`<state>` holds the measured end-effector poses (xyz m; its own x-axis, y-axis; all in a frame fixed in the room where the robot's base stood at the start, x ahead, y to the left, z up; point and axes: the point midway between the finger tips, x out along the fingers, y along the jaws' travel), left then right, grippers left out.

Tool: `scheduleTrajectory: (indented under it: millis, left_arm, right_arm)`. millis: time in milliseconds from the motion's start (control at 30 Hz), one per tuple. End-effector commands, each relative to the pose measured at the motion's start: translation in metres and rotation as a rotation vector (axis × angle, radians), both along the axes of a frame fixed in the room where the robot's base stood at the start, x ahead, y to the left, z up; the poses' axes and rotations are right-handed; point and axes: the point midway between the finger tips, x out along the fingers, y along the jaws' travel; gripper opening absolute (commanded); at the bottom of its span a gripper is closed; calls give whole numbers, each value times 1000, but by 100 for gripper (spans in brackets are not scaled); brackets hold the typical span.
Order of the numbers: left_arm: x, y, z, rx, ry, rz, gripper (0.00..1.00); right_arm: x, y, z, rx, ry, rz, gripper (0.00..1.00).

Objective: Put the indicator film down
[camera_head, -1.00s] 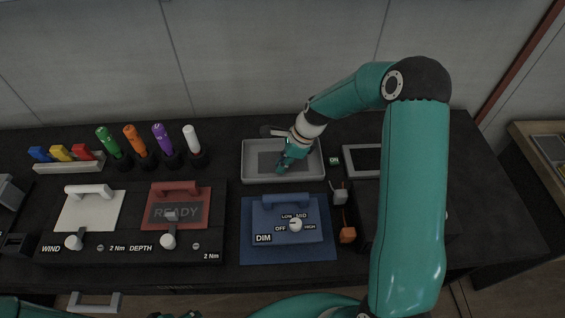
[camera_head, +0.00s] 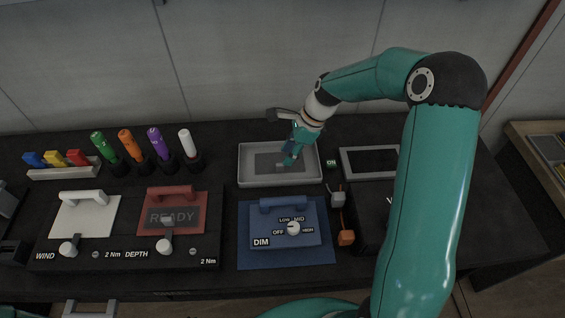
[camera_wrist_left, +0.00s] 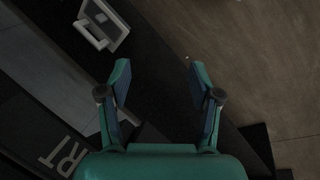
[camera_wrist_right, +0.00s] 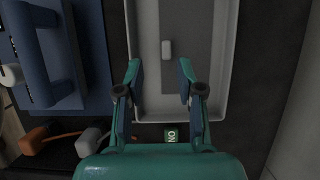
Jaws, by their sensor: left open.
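The indicator film looks to be the dark grey sheet (camera_head: 265,162) lying flat in the light grey tray (camera_head: 242,180). In the right wrist view the sheet (camera_wrist_right: 185,25) carries a small pale tab (camera_wrist_right: 167,50). My right gripper (camera_head: 287,162) is over the tray. In the right wrist view its fingers (camera_wrist_right: 158,78) are apart with nothing between them, and the tab shows just beyond the fingertips. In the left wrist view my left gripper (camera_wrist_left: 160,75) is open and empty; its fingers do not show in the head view.
A grey-framed panel (camera_head: 346,172) lies right of the tray. A blue DIM box (camera_head: 262,228) is in front. Colored pens (camera_head: 130,145) stand in holders at left, near the white (camera_head: 85,216) and red READY (camera_head: 172,232) panels. An orange block (camera_head: 346,238) lies beside the blue mat.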

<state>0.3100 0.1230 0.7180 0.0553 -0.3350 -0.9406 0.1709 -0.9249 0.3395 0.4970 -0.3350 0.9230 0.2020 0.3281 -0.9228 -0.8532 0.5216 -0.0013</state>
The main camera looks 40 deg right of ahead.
Motion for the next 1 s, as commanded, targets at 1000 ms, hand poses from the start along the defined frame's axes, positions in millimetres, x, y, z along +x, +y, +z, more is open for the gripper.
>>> scheduleTrajectory:
  millis: [1000]
  left_arm:
    - [0, 0, -4, 0, 0, 0, 64]
  right_arm:
    - [-10, -15, 45, 0, 1, 3, 37]
